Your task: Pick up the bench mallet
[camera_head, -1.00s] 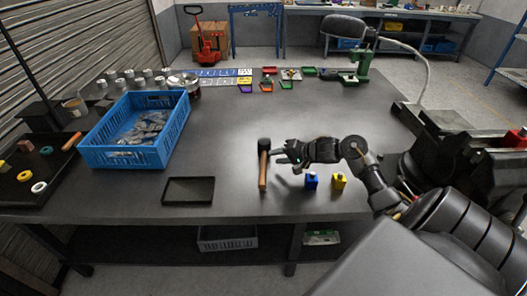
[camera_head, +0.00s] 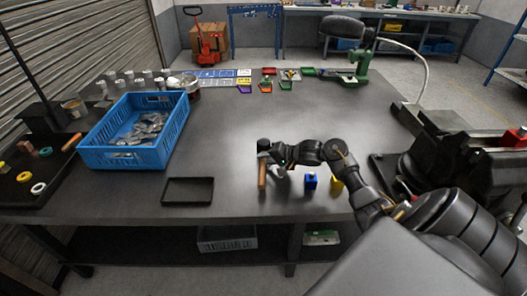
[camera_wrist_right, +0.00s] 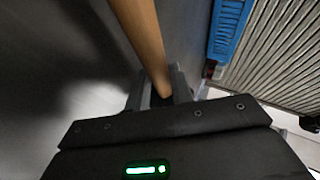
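The bench mallet has a dark head (camera_head: 263,145) and a light wooden handle (camera_head: 262,178). It is on the grey workbench near the middle of the front part, handle towards me. My right gripper (camera_head: 268,158) comes in from the right and reaches the mallet just below its head, hiding part of it. In the right wrist view the wooden handle (camera_wrist_right: 143,38) runs between the two fingers (camera_wrist_right: 160,88). A gap shows at the left finger, so the gripper looks open around the handle. My left gripper is not in view.
A blue bottle (camera_head: 310,181) and a partly hidden yellow one (camera_head: 336,186) stand right of the mallet, under my right arm. A black tray (camera_head: 188,203) lies to the left, with a blue crate (camera_head: 90,157) beyond. A large vise (camera_head: 470,160) stands at right. The bench centre is clear.

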